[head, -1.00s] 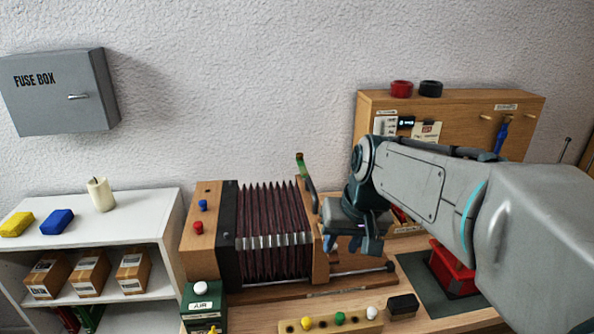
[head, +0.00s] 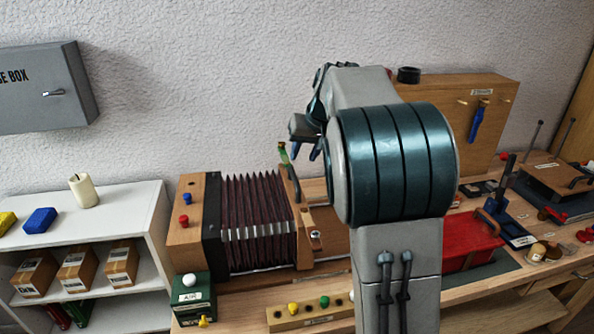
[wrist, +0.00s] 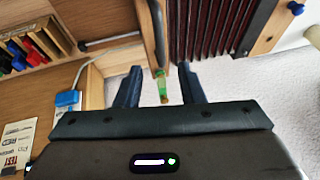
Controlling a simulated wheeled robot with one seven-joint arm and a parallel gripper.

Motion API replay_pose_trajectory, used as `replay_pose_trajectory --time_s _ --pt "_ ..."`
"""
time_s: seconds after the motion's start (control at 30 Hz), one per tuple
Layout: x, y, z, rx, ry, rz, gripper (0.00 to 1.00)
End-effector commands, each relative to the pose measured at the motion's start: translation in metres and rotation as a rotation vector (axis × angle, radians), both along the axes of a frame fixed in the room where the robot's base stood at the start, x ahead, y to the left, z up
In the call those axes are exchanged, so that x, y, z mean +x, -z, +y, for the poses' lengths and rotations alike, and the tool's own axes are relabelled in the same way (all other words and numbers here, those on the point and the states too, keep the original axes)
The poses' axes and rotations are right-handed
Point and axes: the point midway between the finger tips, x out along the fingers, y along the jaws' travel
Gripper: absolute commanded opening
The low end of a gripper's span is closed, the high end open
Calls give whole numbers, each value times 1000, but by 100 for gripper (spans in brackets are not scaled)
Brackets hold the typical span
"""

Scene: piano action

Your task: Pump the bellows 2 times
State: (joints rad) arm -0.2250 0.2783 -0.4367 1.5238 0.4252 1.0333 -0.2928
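The bellows (head: 258,218) have dark red pleats between a black board on the left and a wooden end board on the right. They stand spread out on the bench. A dark curved handle (head: 292,183) with a green tip (head: 283,152) rises from the right end board. My gripper (head: 308,152) is above and beside the handle, its fingers pointing down. In the wrist view the two dark blue fingers (wrist: 160,88) are apart. The handle's green tip (wrist: 160,82) shows between them in the picture; I cannot tell how deep between them it sits. The pleats (wrist: 208,25) also show there.
A green AIR box (head: 193,298) and a wooden block with coloured knobs (head: 300,312) stand in front. A red box (head: 470,240) is to the right of my arm. A wooden panel (head: 465,130) stands behind. A white shelf (head: 130,215) is at the left.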

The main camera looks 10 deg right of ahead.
Motion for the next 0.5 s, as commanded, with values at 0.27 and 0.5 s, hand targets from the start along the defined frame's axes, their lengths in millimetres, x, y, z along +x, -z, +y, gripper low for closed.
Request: replay_pose_trajectory --time_s 0.27,0.5 --pt "21 51 10 -1 1 4 35" --pt "30 73 14 -1 0 1 35"
